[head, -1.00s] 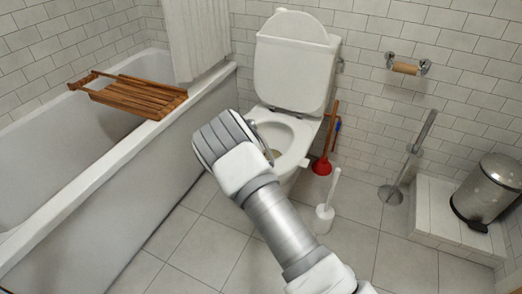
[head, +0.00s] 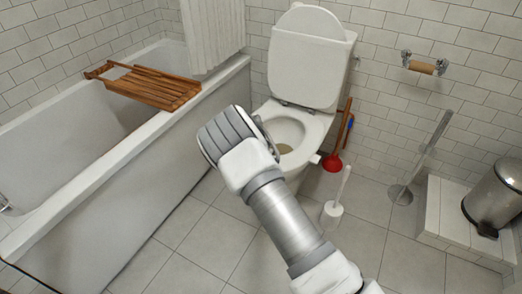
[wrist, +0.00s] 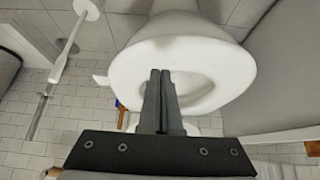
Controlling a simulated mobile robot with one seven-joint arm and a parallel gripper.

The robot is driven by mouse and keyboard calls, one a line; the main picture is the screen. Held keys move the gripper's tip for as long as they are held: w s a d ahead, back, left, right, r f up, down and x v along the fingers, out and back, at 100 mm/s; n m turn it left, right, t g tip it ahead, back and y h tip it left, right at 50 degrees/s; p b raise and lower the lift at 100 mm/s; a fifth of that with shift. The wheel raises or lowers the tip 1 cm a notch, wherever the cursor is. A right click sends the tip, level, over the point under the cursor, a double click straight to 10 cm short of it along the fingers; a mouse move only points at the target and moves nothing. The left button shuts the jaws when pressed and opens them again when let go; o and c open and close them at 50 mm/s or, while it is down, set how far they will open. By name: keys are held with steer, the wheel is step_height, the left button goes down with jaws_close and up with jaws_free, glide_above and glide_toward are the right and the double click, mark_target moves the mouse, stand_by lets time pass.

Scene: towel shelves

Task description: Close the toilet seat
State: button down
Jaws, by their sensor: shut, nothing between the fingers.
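The white toilet (head: 303,70) stands against the back wall in the head view. Its lid (head: 315,18) is raised upright at the cistern, with the rounded top showing above. The bowl opening (head: 286,134) is uncovered. My gripper is in front of the bowl's left side in the head view, mostly hidden behind my wrist. In the wrist view, my gripper (wrist: 160,72) is shut and empty, its fingertips overlapping the white bowl rim (wrist: 130,68). I cannot tell whether they touch it.
A bathtub (head: 130,165) with a wooden rack (head: 150,88) runs along the left. A red plunger (head: 333,162) and a white toilet brush (head: 332,209) stand right of the bowl. A metal stand (head: 402,194) and bin (head: 495,195) are farther right. Tiled floor (head: 185,260) is clear in front.

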steer(key=p+v, duration=0.4)
steer(key=v, duration=1.1)
steer(key=s+d+r+g+y, duration=0.1)
steer(key=s+d+r, duration=0.35)
steer(key=r, duration=0.35)
steer(key=s+d+r+y, duration=0.1)
steer(key=s+d+r, duration=0.35)
steer(key=r, duration=0.25)
steer(key=s+d+r+g+y, duration=0.1)
steer(key=s+d+r, duration=0.35)
steer(key=r, duration=0.35)
steer(key=s+d+r+n+t, duration=0.15)
steer(key=s+d+r, duration=0.25)
steer(key=s, duration=0.6)
steer(key=s+d+r+n, duration=0.3)
steer(key=s+d+r, duration=0.1)
steer(key=s, duration=0.6)
step_height(320, 180, up, 22)
steer(key=p, duration=2.3)
steer(key=shift+r+h, duration=0.2)
steer(key=shift+h, duration=0.1)
steer(key=shift+w, duration=0.25)
